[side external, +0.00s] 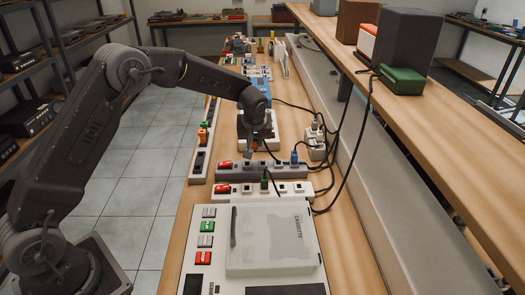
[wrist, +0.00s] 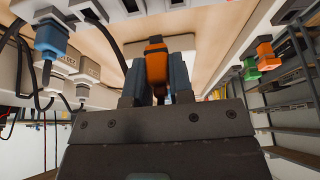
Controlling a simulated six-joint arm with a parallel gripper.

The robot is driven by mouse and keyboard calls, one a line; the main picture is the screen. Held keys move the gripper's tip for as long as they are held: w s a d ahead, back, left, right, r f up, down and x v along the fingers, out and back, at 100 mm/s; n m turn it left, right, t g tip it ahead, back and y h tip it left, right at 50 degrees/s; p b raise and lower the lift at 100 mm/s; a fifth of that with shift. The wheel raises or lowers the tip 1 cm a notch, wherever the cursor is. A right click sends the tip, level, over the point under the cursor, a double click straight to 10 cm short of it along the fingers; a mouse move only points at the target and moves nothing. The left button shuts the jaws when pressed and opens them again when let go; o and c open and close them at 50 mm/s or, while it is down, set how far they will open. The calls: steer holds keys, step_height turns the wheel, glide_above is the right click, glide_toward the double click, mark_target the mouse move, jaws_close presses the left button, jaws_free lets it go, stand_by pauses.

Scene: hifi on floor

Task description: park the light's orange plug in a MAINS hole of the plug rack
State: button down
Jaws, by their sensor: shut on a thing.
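In the wrist view the orange plug (wrist: 156,62) stands upright between the two blue-grey fingers of my gripper (wrist: 156,78), which is shut on it. In the side view my gripper (side external: 250,148) points down over the bench, behind the grey power strip; the plug is not clear there. A long pale rack (side external: 199,163) lies along the bench's left edge, left of my gripper. It carries an orange and a green plug (side external: 202,134) and also shows at right in the wrist view (wrist: 288,62). Its hole labels are too small to read.
A grey power strip (side external: 240,170) with a blue plug (side external: 294,157) and a white strip (side external: 290,188) with a green plug lie nearer the camera. A cassette deck (side external: 212,265) fills the front. Black cables (side external: 345,150) hang at right. Bare bench shows between rack and strips.

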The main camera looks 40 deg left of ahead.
steer(key=s+a+r, duration=0.5)
steer(key=a, duration=0.3)
glide_above(201, 152)
steer(key=d, duration=0.1)
step_height(201, 152, down, 4)
steer(key=shift+s+f, duration=0.25)
steer(key=shift+f, duration=0.95)
steer(key=shift+s+f, duration=0.2)
steer(key=shift+f, duration=0.95)
steer(key=shift+f, duration=0.95)
steer(key=c, duration=0.9)
jaws_free()
steer(key=shift+c, duration=0.2)
steer(key=w+a+v, duration=0.1)
steer(key=v, duration=1.7)
steer(key=shift+r, duration=0.6)
